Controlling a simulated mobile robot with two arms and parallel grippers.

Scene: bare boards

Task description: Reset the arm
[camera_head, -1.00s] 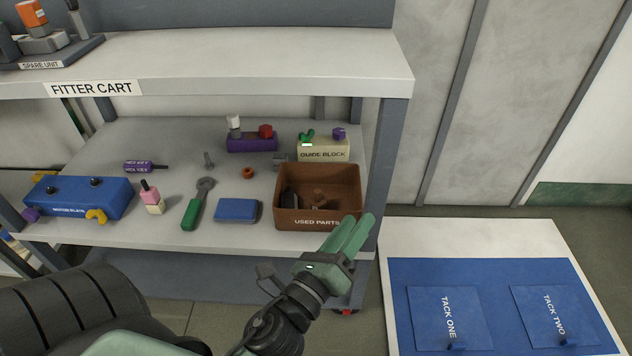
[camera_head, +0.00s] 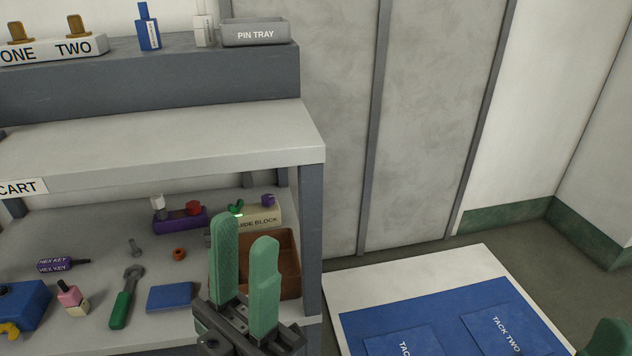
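My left gripper (camera_head: 244,236) stands upright at the lower middle, in front of the cart's lower shelf. Its two green fingers are apart with nothing between them, so it is open and empty. The fingers hide much of the brown used parts bin (camera_head: 289,258) and part of the guide block (camera_head: 266,217) behind them. A green rounded piece (camera_head: 607,339) shows at the lower right corner and looks like a finger of my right gripper. Too little of it shows to tell whether that gripper is open or shut.
The cart's upper shelf (camera_head: 160,135) overhangs the lower one. The lower shelf holds a wrench (camera_head: 125,298), a blue box (camera_head: 170,297) and several other parts. A blue mat (camera_head: 440,318) lies at the lower right. A pin tray (camera_head: 255,34) sits on top.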

